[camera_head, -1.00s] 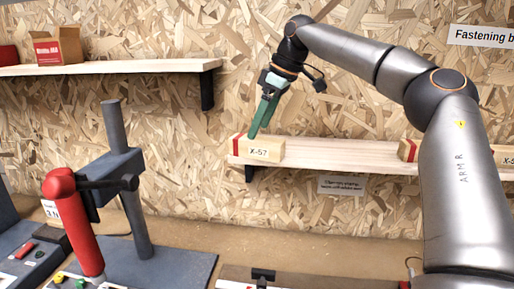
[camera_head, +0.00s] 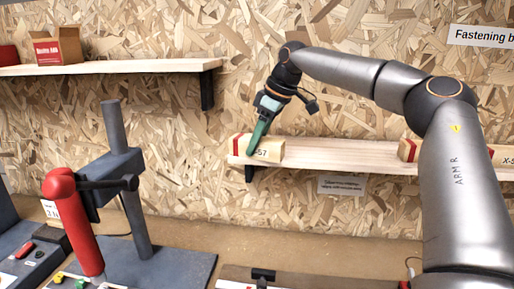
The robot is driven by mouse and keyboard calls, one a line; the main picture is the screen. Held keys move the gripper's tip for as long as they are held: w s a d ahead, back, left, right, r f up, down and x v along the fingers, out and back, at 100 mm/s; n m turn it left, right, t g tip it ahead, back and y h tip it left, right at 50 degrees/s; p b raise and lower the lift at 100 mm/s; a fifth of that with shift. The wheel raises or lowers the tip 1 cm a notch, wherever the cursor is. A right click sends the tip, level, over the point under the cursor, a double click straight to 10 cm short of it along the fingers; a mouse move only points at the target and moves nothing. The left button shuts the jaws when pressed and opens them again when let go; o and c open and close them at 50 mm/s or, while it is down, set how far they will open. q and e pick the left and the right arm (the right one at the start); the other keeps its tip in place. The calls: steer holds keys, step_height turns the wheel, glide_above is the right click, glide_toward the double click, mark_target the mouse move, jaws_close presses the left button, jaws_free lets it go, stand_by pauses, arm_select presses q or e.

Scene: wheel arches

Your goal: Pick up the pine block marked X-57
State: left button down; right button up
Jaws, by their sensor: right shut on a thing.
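The pine block marked X-57 (camera_head: 272,144) sits at the left end of the right-hand wall shelf (camera_head: 340,152). It is pale wood with a red band near its left end, and the label on its front is partly covered by a finger. My right gripper (camera_head: 254,150) reaches down from above with its green fingers at the block's front face and is shut on the block. The far finger is hidden. The block still appears to rest on the shelf. My left gripper is not in view.
Another pine block with a red band (camera_head: 411,149) is farther right on the same shelf, partly behind my right arm. A left shelf (camera_head: 120,67) holds an open cardboard box (camera_head: 58,47). A red-handled press (camera_head: 76,220) stands at lower left.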

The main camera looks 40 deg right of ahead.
jaws_close()
steer(key=shift+r, duration=0.1)
